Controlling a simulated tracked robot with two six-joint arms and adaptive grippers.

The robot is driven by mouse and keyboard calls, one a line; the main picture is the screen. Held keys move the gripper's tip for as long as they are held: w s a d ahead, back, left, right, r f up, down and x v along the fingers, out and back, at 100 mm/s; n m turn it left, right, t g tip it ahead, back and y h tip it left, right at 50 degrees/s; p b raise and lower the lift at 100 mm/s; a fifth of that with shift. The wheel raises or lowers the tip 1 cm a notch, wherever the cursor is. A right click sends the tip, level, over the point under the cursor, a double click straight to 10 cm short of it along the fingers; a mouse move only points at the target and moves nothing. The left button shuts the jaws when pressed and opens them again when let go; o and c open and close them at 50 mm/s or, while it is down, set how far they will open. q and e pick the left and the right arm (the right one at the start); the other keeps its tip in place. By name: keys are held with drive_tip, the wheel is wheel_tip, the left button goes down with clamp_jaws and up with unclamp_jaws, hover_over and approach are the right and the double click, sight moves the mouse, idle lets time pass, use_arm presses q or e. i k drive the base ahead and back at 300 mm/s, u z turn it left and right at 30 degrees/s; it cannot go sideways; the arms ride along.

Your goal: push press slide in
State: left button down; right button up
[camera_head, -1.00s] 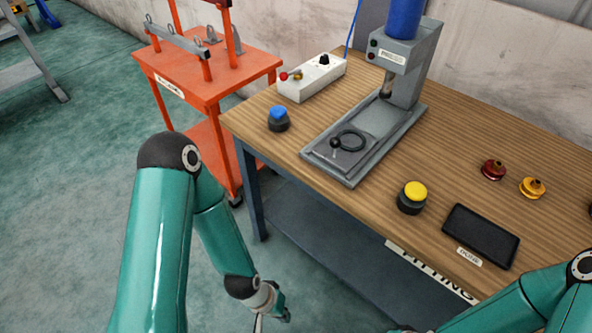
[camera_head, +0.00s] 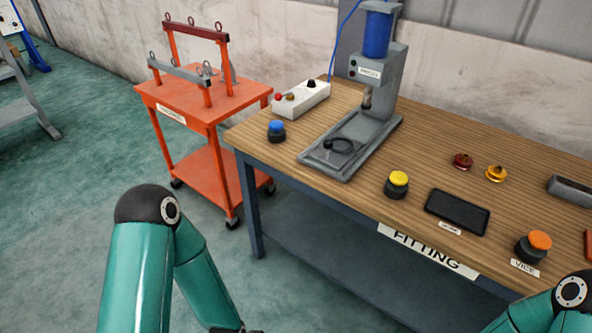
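The grey press (camera_head: 384,88) with a blue cylinder (camera_head: 379,32) on top stands on the wooden bench. Its slide (camera_head: 335,148) is a flat plate at the front end of the press base, out from under the ram. Neither arm is near the press.
The bench (camera_head: 300,169) carries blue (camera_head: 277,131), yellow (camera_head: 397,184) and orange (camera_head: 534,246) buttons, a white control box (camera_head: 303,98), a dark tablet (camera_head: 457,212), and red (camera_head: 463,161) and yellow (camera_head: 496,173) parts. An orange trolley (camera_head: 204,115) stands left of the bench.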

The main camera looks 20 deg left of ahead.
sight(335, 150)
drive_tip(key=z, duration=0.15)
drive_tip(key=i, duration=0.85)
drive_tip(key=u, duration=0.05)
